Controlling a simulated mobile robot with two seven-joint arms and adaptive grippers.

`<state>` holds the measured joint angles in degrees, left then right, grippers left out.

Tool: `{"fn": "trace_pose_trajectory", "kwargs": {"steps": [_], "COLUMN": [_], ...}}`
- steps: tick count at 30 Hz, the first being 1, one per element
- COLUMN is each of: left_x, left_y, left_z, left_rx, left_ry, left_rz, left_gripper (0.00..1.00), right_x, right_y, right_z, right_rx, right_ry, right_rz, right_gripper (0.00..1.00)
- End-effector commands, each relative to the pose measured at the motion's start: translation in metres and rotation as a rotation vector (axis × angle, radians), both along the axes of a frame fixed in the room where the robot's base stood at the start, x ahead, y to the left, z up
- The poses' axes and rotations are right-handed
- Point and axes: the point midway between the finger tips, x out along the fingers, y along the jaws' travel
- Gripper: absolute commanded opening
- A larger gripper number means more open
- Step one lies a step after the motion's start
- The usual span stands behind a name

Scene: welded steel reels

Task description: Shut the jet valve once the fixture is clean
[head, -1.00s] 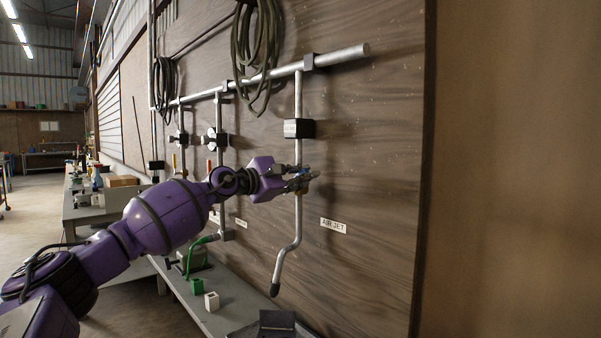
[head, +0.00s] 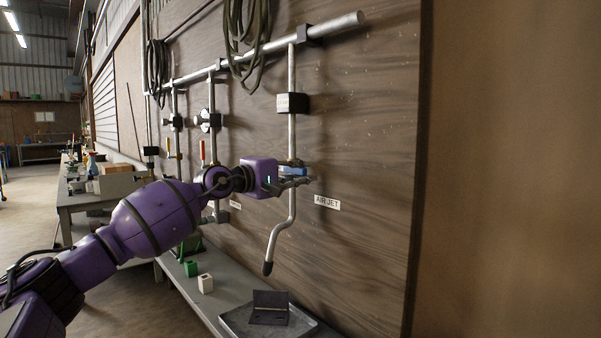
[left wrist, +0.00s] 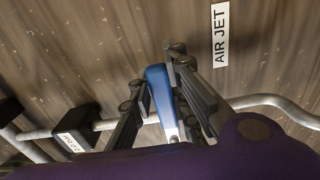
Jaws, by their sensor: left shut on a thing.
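The air jet is a bent steel drop pipe (head: 292,205) on the wood panel, with a dark nozzle tip at its lower end. Its valve has a blue lever (head: 293,170), which also shows in the left wrist view (left wrist: 158,85), lying across the pipe. My left gripper (head: 302,180) is shut on this lever, one finger on each side. A dark angled metal piece (head: 270,308), perhaps the fixture, sits in a shallow grey tray (head: 236,318) below the nozzle. Whether it is clean is too small to tell, and no jet shows. My right gripper is out of view.
An AIR JET label (head: 327,202) is right of the pipe. Other drop pipes with a red handle (head: 202,152) and an orange handle (head: 169,147) hang to the left. A green block (head: 191,268) and a white block (head: 205,283) stand on the bench. Hoses (head: 247,40) hang above.

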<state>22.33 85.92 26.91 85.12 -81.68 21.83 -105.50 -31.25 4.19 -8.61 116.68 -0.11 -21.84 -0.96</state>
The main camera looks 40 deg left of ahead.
Motion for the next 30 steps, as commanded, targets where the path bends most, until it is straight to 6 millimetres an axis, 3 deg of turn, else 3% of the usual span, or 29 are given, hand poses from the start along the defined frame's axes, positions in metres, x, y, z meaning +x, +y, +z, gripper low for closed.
{"fn": "trace_pose_trajectory", "kwargs": {"steps": [14, 15, 18, 30], "left_x": [0.0001, 0.0001, 0.0001, -0.0024], "left_y": [0.0001, 0.0001, 0.0001, 0.0000], "left_z": [-0.0023, -0.0023, -0.0022, -0.0023], "left_rx": [0.019, 0.019, 0.017, 0.013], "left_ry": [0.002, 0.002, 0.002, 0.001], "left_rz": [0.000, 0.000, 0.000, -0.001], "left_gripper": [0.00, 0.21, 0.34, 0.36], "right_x": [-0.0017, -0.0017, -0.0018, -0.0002], "right_y": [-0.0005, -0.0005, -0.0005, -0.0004], "right_z": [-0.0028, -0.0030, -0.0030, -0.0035], "right_rx": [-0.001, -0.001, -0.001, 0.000], "right_ry": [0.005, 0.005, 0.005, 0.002], "right_rz": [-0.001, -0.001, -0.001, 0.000], "right_gripper": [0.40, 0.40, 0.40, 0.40]}}
